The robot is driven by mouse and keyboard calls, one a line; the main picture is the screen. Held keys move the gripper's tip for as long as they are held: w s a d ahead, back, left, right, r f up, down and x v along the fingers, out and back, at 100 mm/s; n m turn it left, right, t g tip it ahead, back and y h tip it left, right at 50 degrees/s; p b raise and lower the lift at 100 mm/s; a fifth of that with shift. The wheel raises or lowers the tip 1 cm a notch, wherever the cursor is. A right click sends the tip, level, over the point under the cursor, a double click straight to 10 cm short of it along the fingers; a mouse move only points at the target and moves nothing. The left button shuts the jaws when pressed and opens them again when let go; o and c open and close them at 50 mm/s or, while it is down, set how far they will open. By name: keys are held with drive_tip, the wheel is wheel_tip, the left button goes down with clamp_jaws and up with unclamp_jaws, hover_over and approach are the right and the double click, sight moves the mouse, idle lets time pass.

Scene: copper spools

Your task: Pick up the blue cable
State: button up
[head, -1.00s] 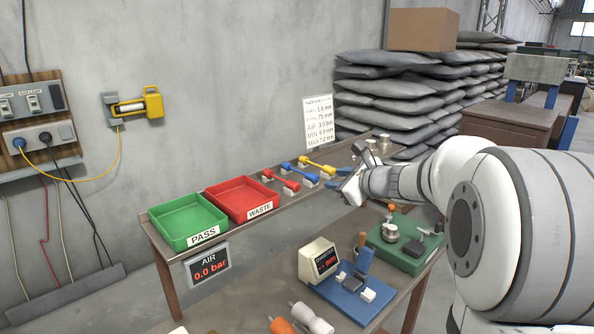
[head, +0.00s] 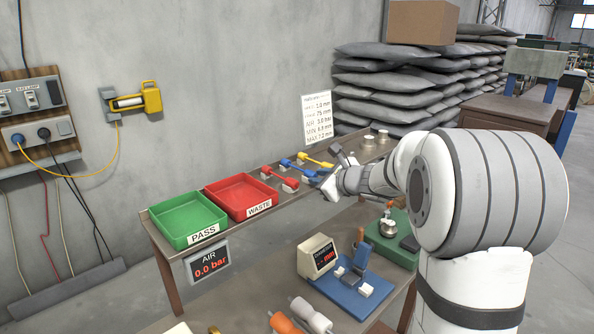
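The blue cable (head: 298,168) is a short blue piece with thicker ends, lying on the rear shelf of the bench between a red piece and a yellow piece. My gripper (head: 332,169) is just right of its right end, over the shelf. Its two fingers look spread apart, one up and one low. A small blue patch shows beside the fingers, and I cannot tell what it belongs to. I see no contact between fingers and cable, but the right end is close to them and partly crowded by the gripper.
The red piece (head: 279,178) and the yellow piece (head: 315,161) lie close on either side. A red WASTE tray (head: 241,194) and a green PASS tray (head: 187,221) stand to the left. Metal weights (head: 383,137) stand behind my arm. A gauge on a blue base (head: 352,294) is in front.

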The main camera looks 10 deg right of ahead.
clamp_jaws()
wheel_tip(320, 180, up, 10)
drive_tip(key=p, duration=0.1)
idle(0.4)
idle(0.4)
